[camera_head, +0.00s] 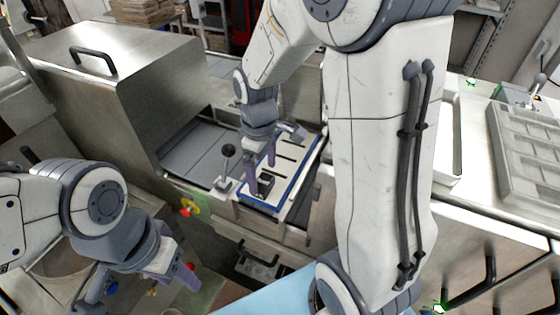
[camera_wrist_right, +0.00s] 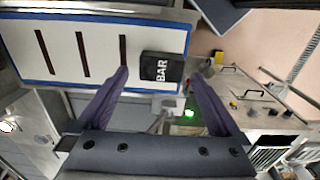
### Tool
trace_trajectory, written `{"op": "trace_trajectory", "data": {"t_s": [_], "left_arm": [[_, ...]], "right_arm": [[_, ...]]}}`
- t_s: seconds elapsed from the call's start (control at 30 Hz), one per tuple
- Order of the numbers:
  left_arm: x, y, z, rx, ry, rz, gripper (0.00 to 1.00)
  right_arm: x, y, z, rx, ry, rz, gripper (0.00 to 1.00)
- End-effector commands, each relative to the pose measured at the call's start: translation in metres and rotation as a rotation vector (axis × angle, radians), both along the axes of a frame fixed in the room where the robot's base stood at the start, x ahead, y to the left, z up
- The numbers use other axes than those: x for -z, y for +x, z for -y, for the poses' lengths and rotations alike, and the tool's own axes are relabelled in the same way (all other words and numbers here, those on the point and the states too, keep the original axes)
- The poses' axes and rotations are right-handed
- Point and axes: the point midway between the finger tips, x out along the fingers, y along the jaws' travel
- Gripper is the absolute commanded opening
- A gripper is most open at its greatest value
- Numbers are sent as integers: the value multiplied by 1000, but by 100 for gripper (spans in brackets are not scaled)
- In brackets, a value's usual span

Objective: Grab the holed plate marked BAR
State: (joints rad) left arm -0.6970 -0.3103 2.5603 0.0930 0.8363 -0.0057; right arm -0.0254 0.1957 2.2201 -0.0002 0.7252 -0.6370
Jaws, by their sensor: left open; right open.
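The holed plate is a white plate (camera_head: 290,160) with dark slots and a blue border. It lies flat on the machine bed and shows in the right wrist view (camera_wrist_right: 60,62). A black block marked BAR (camera_wrist_right: 162,67) sits at its near end, also in the head view (camera_head: 267,183). My right gripper (camera_head: 263,176) is open above this near end. In the right wrist view its fingertips (camera_wrist_right: 158,75) are on either side of the block's direction, the left one overlapping the plate; contact cannot be told. My left gripper (camera_head: 140,288) is open and empty at lower left, away from the plate.
A steel hood (camera_head: 150,80) with a black handle stands left of the plate. A black-knobbed lever (camera_head: 227,165) rises close beside the plate's left. A red and yellow button (camera_head: 188,207) is on the front panel. A grey mould tray (camera_head: 525,150) lies at right.

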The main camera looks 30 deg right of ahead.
Motion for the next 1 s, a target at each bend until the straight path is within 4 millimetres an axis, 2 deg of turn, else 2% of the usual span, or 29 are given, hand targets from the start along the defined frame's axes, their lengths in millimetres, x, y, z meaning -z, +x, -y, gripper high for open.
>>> {"op": "trace_trajectory", "data": {"t_s": [0.03,0.2,0.5,0.77,1.0], "left_arm": [[-9,0,0,1,0,0,50],[-13,0,0,2,0,0,50],[-13,0,0,2,0,0,50],[-13,0,0,2,0,0,50],[-12,0,0,2,0,0,50]], "right_arm": [[5,-2,-1,-1,0,-10,100],[29,-1,-2,0,0,-5,100],[34,0,-2,0,0,0,100],[34,0,-2,0,0,0,1],[33,0,-2,0,0,1,0]]}}
